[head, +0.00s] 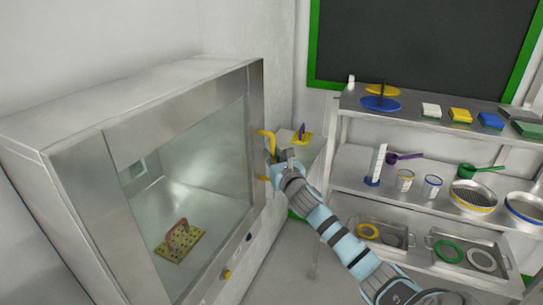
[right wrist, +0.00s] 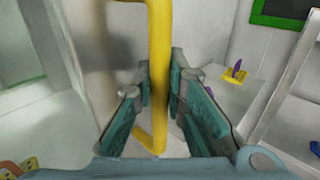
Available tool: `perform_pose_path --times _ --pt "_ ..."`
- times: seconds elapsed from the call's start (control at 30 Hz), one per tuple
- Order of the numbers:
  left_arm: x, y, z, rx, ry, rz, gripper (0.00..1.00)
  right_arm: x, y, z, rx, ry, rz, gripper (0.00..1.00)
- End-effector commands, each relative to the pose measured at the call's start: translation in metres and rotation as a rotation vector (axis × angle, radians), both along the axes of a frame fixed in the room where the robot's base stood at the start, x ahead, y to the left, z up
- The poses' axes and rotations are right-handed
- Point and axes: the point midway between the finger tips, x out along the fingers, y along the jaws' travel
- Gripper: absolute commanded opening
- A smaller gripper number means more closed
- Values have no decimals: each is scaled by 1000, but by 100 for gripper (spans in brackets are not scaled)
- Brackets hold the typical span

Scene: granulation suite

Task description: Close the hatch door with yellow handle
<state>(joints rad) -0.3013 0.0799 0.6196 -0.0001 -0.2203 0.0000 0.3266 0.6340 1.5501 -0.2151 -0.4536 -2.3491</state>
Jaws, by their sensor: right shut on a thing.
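The hatch door (head: 190,165) is a glass pane in a metal frame on the front of a steel cabinet at the left of the head view. Its yellow handle (head: 266,134) is a vertical bar at the right edge, partly hidden by my gripper. My right gripper (head: 277,157) is at the handle. In the right wrist view the yellow handle (right wrist: 158,50) runs upright between the two teal-padded fingers of my right gripper (right wrist: 163,92), which are shut on it. The door looks about flush with the cabinet, but I cannot tell whether a small gap is left. My left gripper is out of view.
Behind the glass lies a yellow perforated block with a brown handle (head: 179,241). A steel rack (head: 350,160) with sieves, scoops and sponges stands at the right. A small ledge with a yellow and purple item (head: 302,134) is just beyond my right gripper.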

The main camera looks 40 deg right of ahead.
Motion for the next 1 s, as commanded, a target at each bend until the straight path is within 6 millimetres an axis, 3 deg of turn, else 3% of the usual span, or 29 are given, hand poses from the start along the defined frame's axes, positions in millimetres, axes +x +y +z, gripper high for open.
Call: perform_pose_path --times 0.03,0.07,0.2,0.67,0.77,1.0 --pt "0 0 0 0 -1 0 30 1 1 2 0 -6 4 0" --pt "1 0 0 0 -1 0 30 1 2 3 0 -6 4 15" --pt "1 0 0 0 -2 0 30 1 2 2 -1 -5 4 33" --pt "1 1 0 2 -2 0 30 -2 1 1 -2 -2 2 33" --pt "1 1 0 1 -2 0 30 -14 5 0 -4 -1 2 33" --pt "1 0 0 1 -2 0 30 -75 28 0 -8 2 7 33"
